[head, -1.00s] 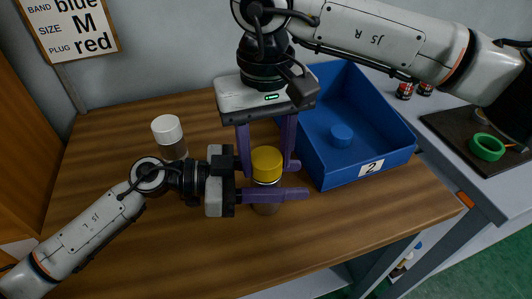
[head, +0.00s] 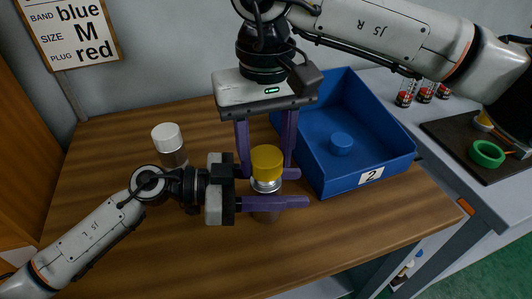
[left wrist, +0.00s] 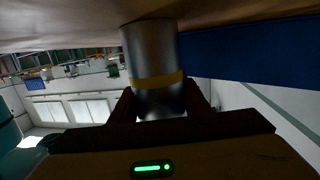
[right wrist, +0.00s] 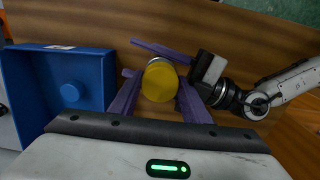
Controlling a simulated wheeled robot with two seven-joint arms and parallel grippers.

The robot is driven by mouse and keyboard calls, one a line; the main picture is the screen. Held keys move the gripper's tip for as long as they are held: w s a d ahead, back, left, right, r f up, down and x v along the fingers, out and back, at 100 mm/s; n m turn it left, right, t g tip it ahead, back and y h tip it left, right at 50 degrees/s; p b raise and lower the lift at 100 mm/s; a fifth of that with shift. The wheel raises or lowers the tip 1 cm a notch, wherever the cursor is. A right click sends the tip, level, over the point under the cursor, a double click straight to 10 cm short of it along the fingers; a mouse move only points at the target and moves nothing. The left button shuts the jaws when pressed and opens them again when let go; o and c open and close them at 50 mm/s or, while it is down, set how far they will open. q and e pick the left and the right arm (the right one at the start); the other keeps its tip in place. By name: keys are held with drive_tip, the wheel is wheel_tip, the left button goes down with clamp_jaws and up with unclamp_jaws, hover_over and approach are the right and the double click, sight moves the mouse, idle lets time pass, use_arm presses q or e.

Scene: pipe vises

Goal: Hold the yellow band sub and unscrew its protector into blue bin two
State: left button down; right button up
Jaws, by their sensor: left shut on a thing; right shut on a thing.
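The yellow band sub (left wrist: 150,55) is a grey metal cylinder with a yellow band, upright in the left wrist view. In the head view its silver top (head: 266,185) shows under the yellow protector (head: 267,162). My left gripper (head: 285,203) is shut on the sub's body from the left. My right gripper (head: 266,172) points down and is shut on the protector, which also shows between its fingers in the right wrist view (right wrist: 159,84). I cannot tell if the protector still touches the thread. Blue bin two (head: 330,182) stands just right of them, a blue cap (head: 341,143) inside.
A sign (head: 70,28) hangs on the wall. The table front is clear.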

sight(266, 156)
drive_tip(key=shift+r, duration=2)
use_arm(q)
drive_tip(key=c, duration=0.9)
unclamp_jaws()
